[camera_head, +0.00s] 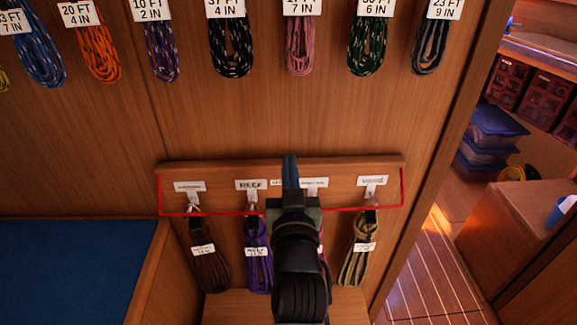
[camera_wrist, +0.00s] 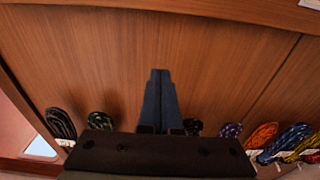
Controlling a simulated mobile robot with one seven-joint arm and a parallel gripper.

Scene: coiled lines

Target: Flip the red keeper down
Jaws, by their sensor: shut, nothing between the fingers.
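The red keeper (camera_head: 222,213) is a thin red bar. In the head view it runs across the front of a wooden hook board (camera_head: 225,170), below the white labels, with its ends bending up at both sides of the board. Its middle is hidden behind my gripper (camera_head: 290,160). My gripper is shut and empty, its blue fingers overlapping the board's middle in the picture. I cannot tell whether they touch the board or the keeper. In the wrist view the shut fingers (camera_wrist: 160,75) point at plain wood panel, and the keeper does not show.
Brown (camera_head: 209,265), purple (camera_head: 258,262) and olive (camera_head: 357,258) coils hang from the board; a pink one is mostly hidden behind my arm. More labelled coils (camera_head: 230,50) hang in a row above. A blue cushion (camera_head: 70,270) lies at left. The panel between rows is clear.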

